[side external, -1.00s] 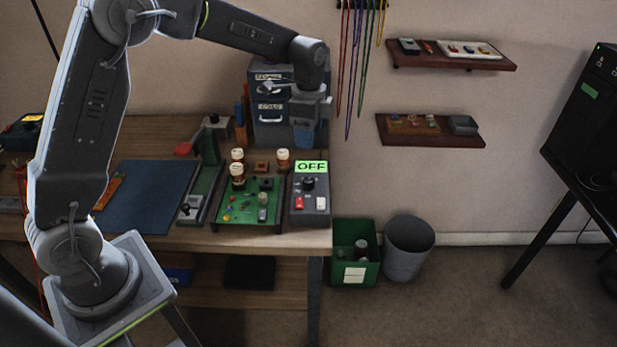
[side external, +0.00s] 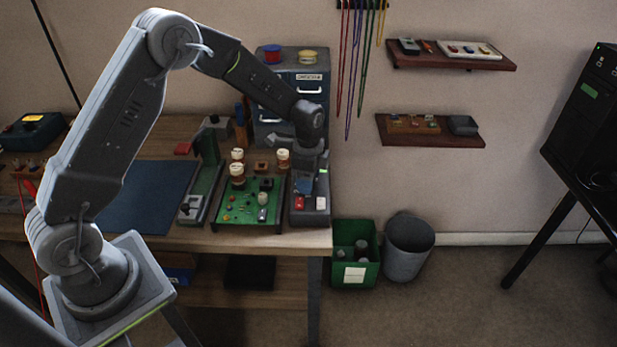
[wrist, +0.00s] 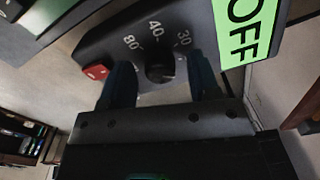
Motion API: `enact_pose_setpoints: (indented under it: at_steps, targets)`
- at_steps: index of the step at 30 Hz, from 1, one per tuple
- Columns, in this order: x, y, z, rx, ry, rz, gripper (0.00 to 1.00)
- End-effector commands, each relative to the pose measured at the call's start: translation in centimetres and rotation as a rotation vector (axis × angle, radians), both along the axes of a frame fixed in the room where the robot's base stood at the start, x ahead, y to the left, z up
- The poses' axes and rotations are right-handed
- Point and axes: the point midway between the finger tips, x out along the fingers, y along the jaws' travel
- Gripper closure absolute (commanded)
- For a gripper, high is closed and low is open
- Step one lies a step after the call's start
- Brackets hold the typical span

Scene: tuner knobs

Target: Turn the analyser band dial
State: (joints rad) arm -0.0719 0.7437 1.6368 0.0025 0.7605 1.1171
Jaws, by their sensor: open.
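The analyser is a dark grey box (side external: 310,218) at the right end of the bench. Its black band dial (wrist: 160,68) shows in the wrist view, with the numbers 80, 40 and 30 around it. In the side view my gripper hides the dial. My gripper (side external: 305,187) is down at the box, pointing downward. In the wrist view its two dark fingers (wrist: 160,80) are open, one on each side of the dial, with gaps between. A green display (wrist: 248,30) reads OFF.
A red button (wrist: 95,71) sits beside the dial. A drawer cabinet (side external: 290,75) is behind. A green bin (side external: 354,250) and grey bin (side external: 408,248) stand on the floor.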

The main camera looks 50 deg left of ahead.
Motion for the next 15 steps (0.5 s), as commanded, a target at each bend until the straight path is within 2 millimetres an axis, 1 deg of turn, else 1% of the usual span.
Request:
enact_pose_setpoints:
  at_steps: [5,6,15]
  targets:
    - [-0.01,0.0,-0.02,0.0,0.0,0.0,0.44]
    - [-0.01,0.0,-0.01,0.0,0.0,0.0,0.46]
    - [0.0,0.0,0.02,0.0,0.0,0.0,0.75]
